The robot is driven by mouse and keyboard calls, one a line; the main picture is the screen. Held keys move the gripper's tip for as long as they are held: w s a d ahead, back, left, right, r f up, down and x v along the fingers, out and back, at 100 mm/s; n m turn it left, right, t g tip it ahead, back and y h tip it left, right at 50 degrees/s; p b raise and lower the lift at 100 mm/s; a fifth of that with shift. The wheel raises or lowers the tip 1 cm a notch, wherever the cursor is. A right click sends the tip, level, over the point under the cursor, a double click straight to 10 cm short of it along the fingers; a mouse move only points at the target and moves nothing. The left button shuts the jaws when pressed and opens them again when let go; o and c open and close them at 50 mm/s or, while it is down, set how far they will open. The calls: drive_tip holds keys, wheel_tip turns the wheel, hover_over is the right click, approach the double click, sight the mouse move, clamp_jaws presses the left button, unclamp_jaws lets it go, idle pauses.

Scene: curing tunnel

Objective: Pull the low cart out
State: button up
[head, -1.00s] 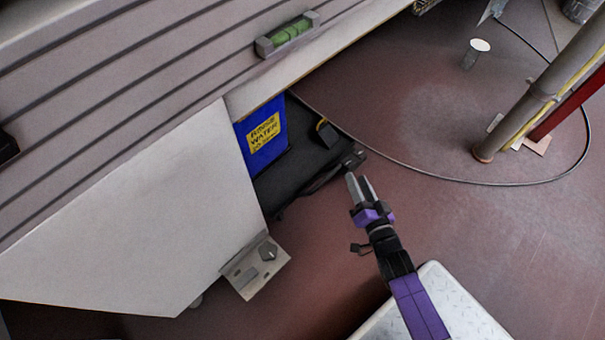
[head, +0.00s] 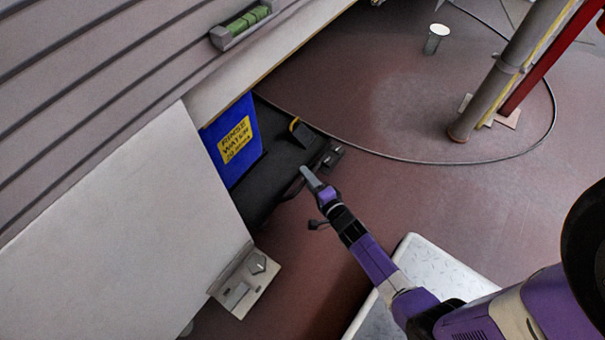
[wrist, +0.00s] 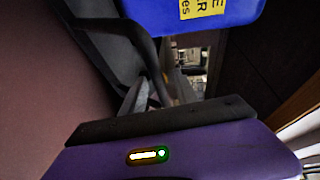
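The low cart is a black platform (head: 283,150) partly under the grey bench. Its near part sticks out, and its far part is hidden. A blue container with a yellow label (head: 229,143), reading rinse water, stands on it and also shows in the wrist view (wrist: 225,17). A dark bent bar (wrist: 100,22), seemingly the cart's handle, runs down to my gripper (wrist: 155,94). My gripper's grey fingers look apart, with the bar's end between or just in front of them; contact is not clear. In the head view my gripper (head: 306,171) is at the cart's near edge.
A cable (head: 420,161) curves over the floor. A pole (head: 500,85) and a white-topped cup (head: 436,38) are beyond. The reddish floor right of the cart is mostly clear.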

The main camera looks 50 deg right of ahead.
drive_tip(key=shift+b+x, duration=0.55)
drive_tip(key=shift+x, duration=1)
drive_tip(key=shift+c, duration=0.3)
clamp_jaws()
